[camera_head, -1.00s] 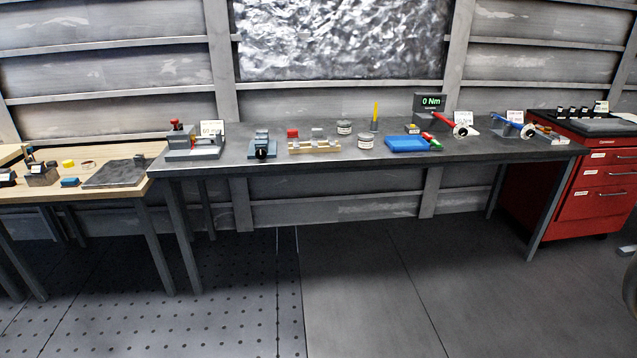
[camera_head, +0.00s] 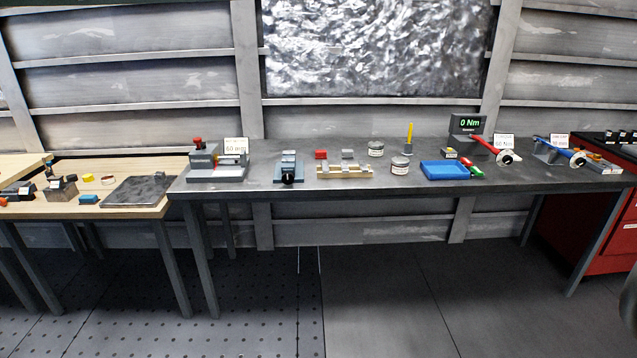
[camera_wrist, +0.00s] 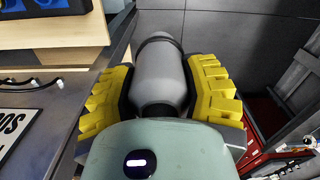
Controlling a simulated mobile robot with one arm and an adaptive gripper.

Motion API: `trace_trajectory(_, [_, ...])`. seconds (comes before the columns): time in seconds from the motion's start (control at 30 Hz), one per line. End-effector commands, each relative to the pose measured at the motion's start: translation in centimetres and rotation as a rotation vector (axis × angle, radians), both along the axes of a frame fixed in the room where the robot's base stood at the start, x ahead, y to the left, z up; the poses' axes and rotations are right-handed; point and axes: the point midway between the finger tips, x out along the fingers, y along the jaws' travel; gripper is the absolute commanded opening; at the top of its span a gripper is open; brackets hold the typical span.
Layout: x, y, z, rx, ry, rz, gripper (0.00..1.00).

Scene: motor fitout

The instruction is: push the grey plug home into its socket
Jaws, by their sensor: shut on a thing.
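In the wrist view, my gripper (camera_wrist: 161,90) has its two yellow ridged pads pressed on either side of a grey cylindrical piece, which I take to be the grey plug (camera_wrist: 157,65). The plug has a dark ring around its far end and a darker collar near my palm. Its far end points away from the wrist and touches nothing that I can make out. My gripper does not show in the head view. I cannot pick out the plug's socket in either view.
A long dark workbench (camera_head: 258,185) carries a blue tray (camera_head: 445,170), a wooden rack (camera_head: 345,171), jars and torque tools. A wooden table (camera_head: 130,212) stands left and a red cabinet (camera_head: 600,235) right. The floor (camera_head: 385,310) ahead is clear. A wooden panel (camera_wrist: 55,35) shows in the wrist view.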

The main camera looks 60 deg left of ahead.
Motion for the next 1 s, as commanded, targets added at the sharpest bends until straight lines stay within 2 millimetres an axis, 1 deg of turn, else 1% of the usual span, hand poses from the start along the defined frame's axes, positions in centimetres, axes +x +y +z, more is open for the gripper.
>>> trace_trajectory(0.03, [-0.5,-2.0,-0.8,0.005,0.006,-0.064,0.05])
trace_trajectory(0.1, [-1.3,-4.4,-2.0,0.007,0.006,-0.139,0.05])
trace_trajectory(0.17, [-2.0,-6.4,-3.1,0.007,0.003,-0.202,0.05])
trace_trajectory(0.2, [-2.6,-7.6,-3.8,0.008,0.004,-0.242,0.05])
trace_trajectory(0.27, [-3.6,-9.5,-4.8,0.008,0.0,-0.302,0.05])
trace_trajectory(0.3, [-4.4,-10.6,-5.6,0.01,0.003,-0.339,0.05])
trace_trajectory(0.37, [-5.7,-12.3,-6.6,0.008,0.001,-0.396,0.05])
trace_trajectory(0.4, [-6.8,-13.4,-7.4,0.01,0.003,-0.433,0.05])
trace_trajectory(0.47, [-8.4,-15.0,-8.4,0.008,0.003,-0.489,0.05])
trace_trajectory(0.6, [-12.7,-18.4,-10.7,0.003,0.005,-0.605,0.05])
trace_trajectory(0.7, [-15.5,-20.1,-12.1,-0.001,0.006,-0.669,0.05])
trace_trajectory(0.8, [-17.4,-21.2,-12.8,-0.005,0.003,-0.711,0.05])
trace_trajectory(0.9, [-18.7,-21.7,-13.4,-0.005,0.005,-0.735,0.05])
trace_trajectory(1.0, [-19.2,-22.0,-13.6,-0.007,0.003,-0.744,0.05])
